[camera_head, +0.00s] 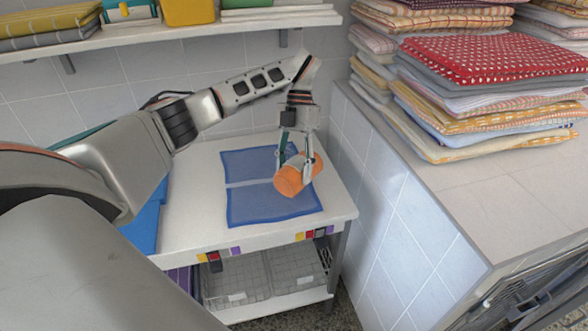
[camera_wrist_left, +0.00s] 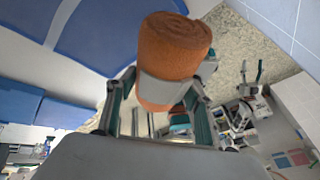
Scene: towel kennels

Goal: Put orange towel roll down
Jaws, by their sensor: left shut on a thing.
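The orange towel roll (camera_head: 288,181) is over the right part of a blue cloth (camera_head: 245,208) with a pale stripe, on a white table. My left gripper (camera_head: 297,165) is shut on the roll, its fingers around the roll's sides. In the left wrist view, the roll (camera_wrist_left: 175,45) sits upright in the picture between the fingers, with a pale band around it. Whether the roll touches the cloth is hard to tell. My right gripper (camera_wrist_left: 251,75) appears small in the left wrist view, away from the roll, its fingers apart and empty.
The white table (camera_head: 190,215) has free room left of the cloth and a lower shelf with grey baskets (camera_head: 265,279). A tiled counter (camera_head: 500,205) with stacked towels (camera_head: 490,90) stands at the right. A wall shelf (camera_head: 190,34) hangs above my left arm.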

